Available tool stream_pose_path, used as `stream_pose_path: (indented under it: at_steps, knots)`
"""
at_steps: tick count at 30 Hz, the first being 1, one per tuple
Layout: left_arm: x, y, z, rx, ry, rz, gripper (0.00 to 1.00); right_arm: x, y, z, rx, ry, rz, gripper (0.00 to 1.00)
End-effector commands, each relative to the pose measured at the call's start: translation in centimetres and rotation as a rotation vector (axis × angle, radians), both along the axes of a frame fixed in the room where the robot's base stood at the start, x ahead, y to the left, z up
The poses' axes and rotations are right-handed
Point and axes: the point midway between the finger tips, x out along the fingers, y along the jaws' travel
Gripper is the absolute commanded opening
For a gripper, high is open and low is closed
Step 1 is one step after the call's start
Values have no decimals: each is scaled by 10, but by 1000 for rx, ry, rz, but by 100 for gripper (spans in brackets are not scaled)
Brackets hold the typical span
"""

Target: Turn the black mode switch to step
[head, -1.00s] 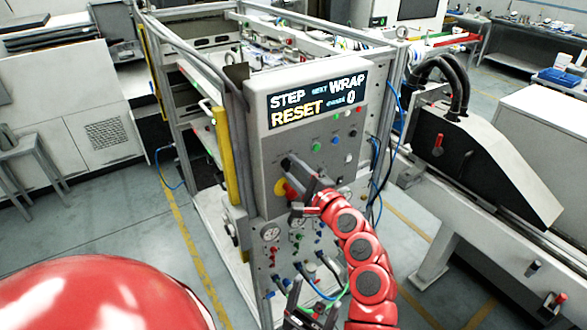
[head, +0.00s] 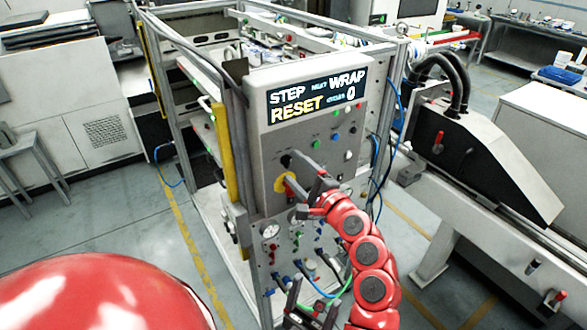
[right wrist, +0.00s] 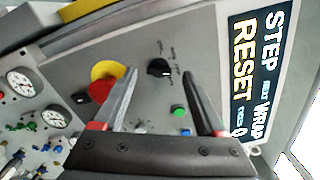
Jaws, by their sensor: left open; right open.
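The black mode switch (right wrist: 158,67) is a round knob on the grey control panel, with small labels around it. A light mark shows at its edge, but I cannot read which label it points to. It also shows in the head view (head: 286,160). The panel's display (head: 316,96) reads STEP, WRAP, RESET and 0. My right gripper (head: 293,174) is open and empty in front of the panel, apart from the knob. In the right wrist view its fingers (right wrist: 160,80) spread either side of the knob's line. My left gripper (head: 303,302) is open and empty, low before the panel.
A red emergency button on a yellow disc (right wrist: 103,80) is close to my right gripper's finger. Green and blue buttons (right wrist: 180,111) are near too. Gauges (head: 271,231) and hoses are below. A yellow post (head: 219,155) borders the panel's left.

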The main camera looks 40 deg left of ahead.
Motion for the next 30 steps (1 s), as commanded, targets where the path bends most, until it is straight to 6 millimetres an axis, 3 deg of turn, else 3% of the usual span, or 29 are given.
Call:
stream_pose_path:
  at_steps: [21,30]
  knots:
    - [0,0,-44,0,0,0,80,-43,-110,-4,0,2,-7,73]
    - [0,0,-53,0,0,0,80,-57,-141,-3,-2,3,-3,73]
